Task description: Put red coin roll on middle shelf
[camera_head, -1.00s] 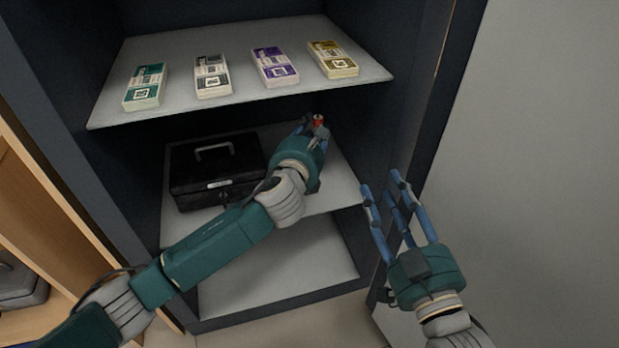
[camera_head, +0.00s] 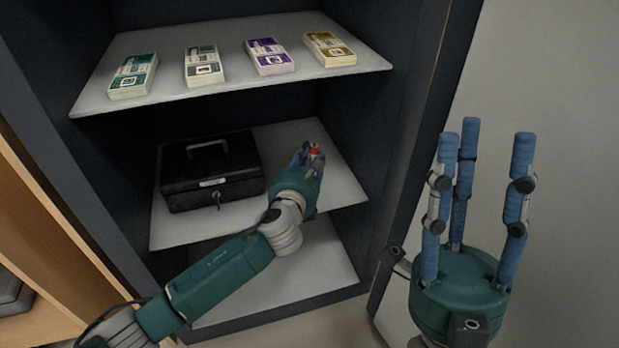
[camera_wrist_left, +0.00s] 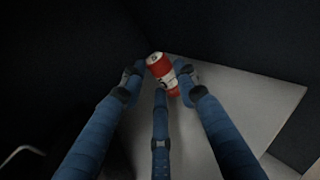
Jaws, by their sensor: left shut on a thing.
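The red coin roll (camera_head: 314,151) is between the fingertips of my left gripper (camera_head: 308,155), which is shut on it. It also shows in the left wrist view as a red and white cylinder (camera_wrist_left: 161,74), tilted, with the fingers around it. The left gripper is inside the cabinet, over the right part of the middle shelf (camera_head: 338,185). I cannot tell whether the roll touches the shelf. My right gripper (camera_head: 480,150) is open and empty, fingers pointing up, in front of the cabinet's right side.
A black cash box (camera_head: 210,172) with a handle stands on the middle shelf at left. Several banknote bundles (camera_head: 268,56) lie on the top shelf (camera_head: 170,95) above. The bottom shelf (camera_head: 330,262) looks clear where visible. A grey panel (camera_head: 560,150) is at right.

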